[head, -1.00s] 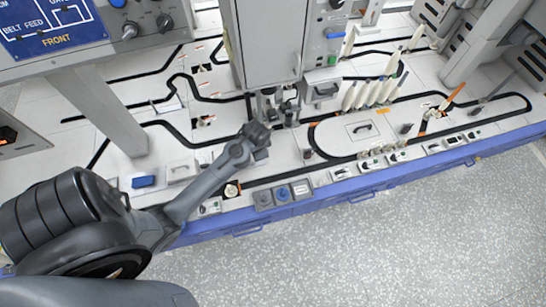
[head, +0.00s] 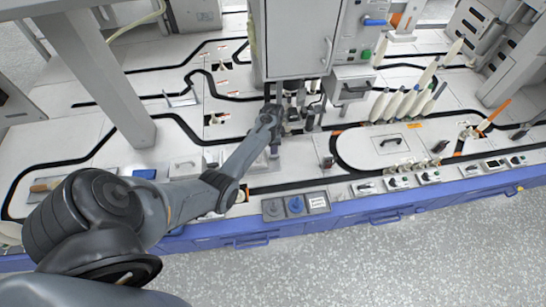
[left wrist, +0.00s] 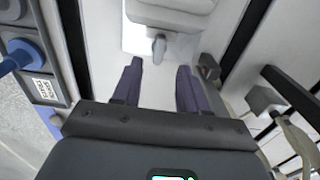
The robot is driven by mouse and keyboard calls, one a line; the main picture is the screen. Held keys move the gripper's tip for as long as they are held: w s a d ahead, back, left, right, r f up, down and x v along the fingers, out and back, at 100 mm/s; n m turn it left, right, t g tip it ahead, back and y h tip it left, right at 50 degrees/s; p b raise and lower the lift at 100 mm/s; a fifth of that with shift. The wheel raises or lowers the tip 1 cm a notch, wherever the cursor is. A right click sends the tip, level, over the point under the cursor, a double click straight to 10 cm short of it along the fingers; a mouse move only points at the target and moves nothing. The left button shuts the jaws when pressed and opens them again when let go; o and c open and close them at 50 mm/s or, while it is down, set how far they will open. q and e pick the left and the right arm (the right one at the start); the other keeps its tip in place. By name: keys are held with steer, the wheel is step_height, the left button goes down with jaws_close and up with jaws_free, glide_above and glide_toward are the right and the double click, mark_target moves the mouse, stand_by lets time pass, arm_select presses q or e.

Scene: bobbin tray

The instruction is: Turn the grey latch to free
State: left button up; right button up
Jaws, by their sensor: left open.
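A small grey latch (left wrist: 159,48), seen from above, sticks out from the edge of a white block (left wrist: 170,14) in the left wrist view. It lies ahead of my left gripper, roughly in line with the gap between the fingers. My left gripper (left wrist: 158,80) is open, with its two dark purple-grey fingers apart and nothing between them. In the head view my left gripper (head: 274,148) hangs low over the white table beneath the tall machine housing, partly hidden by its own wrist. I cannot make out the latch in the head view. My right gripper is out of view.
A panel with a blue knob (head: 295,205) sits at the table's front edge; the knob also shows in the left wrist view (left wrist: 22,52). A grey machine housing (head: 295,40) stands behind my left gripper. Several pale bobbins (head: 400,103) stand to the right.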

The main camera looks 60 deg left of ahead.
mark_target(273, 156)
arm_select(q)
step_height(273, 156, down, 7)
steer(key=b, duration=0.4)
steer(key=shift+c, duration=0.3)
jaws_close()
